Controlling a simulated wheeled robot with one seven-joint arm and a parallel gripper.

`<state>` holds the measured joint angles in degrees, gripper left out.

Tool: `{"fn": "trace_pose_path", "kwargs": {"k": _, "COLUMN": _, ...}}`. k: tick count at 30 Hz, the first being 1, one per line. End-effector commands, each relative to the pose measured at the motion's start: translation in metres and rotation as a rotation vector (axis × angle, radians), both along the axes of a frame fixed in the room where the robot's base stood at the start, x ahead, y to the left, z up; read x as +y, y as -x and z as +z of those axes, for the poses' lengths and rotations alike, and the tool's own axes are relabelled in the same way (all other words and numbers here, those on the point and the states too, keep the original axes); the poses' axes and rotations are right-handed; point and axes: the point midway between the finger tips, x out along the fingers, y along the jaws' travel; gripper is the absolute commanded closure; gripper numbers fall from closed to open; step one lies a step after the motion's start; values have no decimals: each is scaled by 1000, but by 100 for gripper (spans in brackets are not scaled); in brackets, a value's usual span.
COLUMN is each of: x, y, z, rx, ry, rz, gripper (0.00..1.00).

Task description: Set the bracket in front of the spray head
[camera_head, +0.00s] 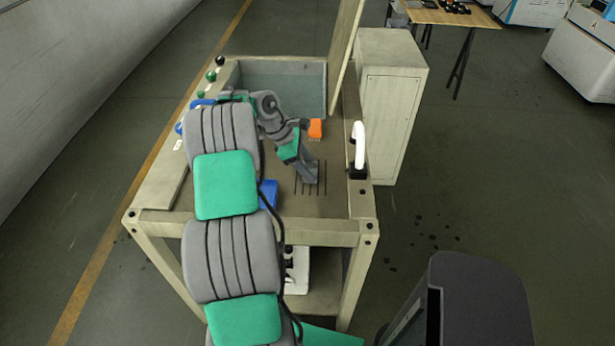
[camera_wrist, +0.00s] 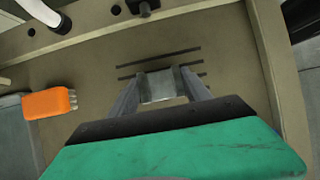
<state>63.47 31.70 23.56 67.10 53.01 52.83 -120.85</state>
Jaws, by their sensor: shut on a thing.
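A grey metal bracket (camera_wrist: 159,87) sits between the fingers of my gripper (camera_wrist: 162,78) in the wrist view. My gripper is shut on it, just over dark slots (camera_wrist: 160,64) in the bench top. In the head view, my gripper (camera_head: 311,178) is low over the same slots, and the bracket cannot be told apart from the fingers. A white curved spout (camera_head: 359,143) on a black base, likely the spray head, stands on the bench's right rail. It shows cut off at the wrist view's upper left (camera_wrist: 38,11), apart from the bracket. Whether the bracket touches the bench is unclear.
An orange block (camera_head: 315,128) lies behind my gripper and also shows in the wrist view (camera_wrist: 50,102). A blue object (camera_head: 268,194) is partly hidden by my arm. A raised panel (camera_head: 345,55) and a cabinet (camera_head: 391,110) bound the back right.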

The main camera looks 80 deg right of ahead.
Motion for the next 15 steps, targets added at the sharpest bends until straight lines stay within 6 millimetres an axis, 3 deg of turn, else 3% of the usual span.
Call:
{"fn": "trace_pose_path", "kwargs": {"k": 10, "x": -1, "y": 0, "z": 0, "rx": -1, "ry": 4, "rz": 0, "gripper": 100}}
{"fn": "trace_pose_path", "kwargs": {"k": 11, "x": 0, "y": 0, "z": -2, "rx": 0, "ry": 2, "rz": 1, "gripper": 42}}
{"fn": "trace_pose_path", "kwargs": {"k": 15, "x": 0, "y": 0, "z": -2, "rx": 0, "ry": 2, "rz": 1, "gripper": 31}}
